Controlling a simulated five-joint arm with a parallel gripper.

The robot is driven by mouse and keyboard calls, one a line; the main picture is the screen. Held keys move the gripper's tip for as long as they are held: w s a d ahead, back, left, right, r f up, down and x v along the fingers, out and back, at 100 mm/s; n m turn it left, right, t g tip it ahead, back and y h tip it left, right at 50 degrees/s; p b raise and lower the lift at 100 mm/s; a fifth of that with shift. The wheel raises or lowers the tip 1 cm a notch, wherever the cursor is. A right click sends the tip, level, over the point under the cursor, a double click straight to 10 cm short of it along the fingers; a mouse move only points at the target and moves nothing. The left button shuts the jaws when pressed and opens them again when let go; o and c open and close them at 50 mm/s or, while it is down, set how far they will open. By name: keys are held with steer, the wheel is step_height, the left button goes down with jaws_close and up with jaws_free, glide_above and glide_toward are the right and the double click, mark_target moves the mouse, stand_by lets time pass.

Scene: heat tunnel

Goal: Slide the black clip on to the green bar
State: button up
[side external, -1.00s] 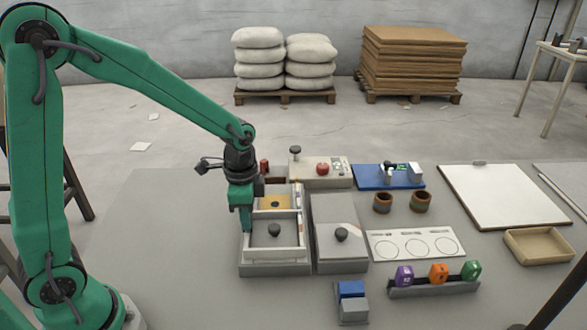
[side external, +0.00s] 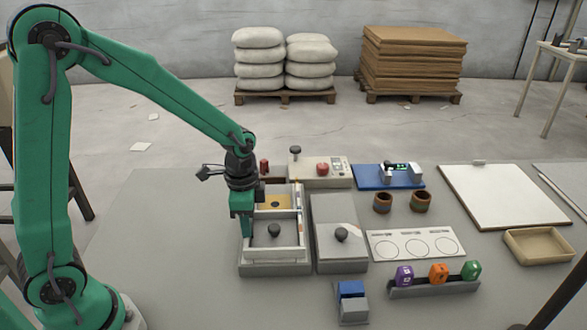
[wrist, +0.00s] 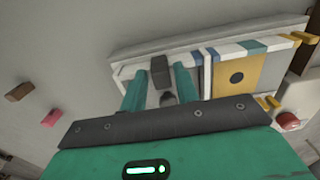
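The black clip (wrist: 160,70) is a small dark block at the white, colour-marked edge of the box, seen in the wrist view. My gripper (wrist: 159,85) is open, with one teal finger on each side of it. The right finger looks very close to it and a gap shows at the left finger. The green bar (wrist: 252,47) is a teal-green mark on the same edge, to the right of the clip past a blue mark. In the side view my gripper (side external: 244,226) is down at the box's left wall and hides the clip.
The box (side external: 274,268) has a dark knob (side external: 274,230) inside and a yellow panel (side external: 274,201) at its back. A grey lidded box (side external: 341,258) stands close on the right. A control panel with a red button (side external: 323,169) is behind.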

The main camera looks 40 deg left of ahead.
steer(key=shift+o, duration=0.9)
steer(key=shift+r, duration=3.95)
steer(key=c, duration=0.7)
steer(key=shift+r+n, duration=0.2)
steer(key=shift+n, duration=0.1)
jaws_close()
steer(key=shift+a+r+n, duration=0.15)
steer(key=shift+r+n, duration=0.3)
steer(key=shift+n, duration=0.05)
steer(key=shift+f, duration=0.15)
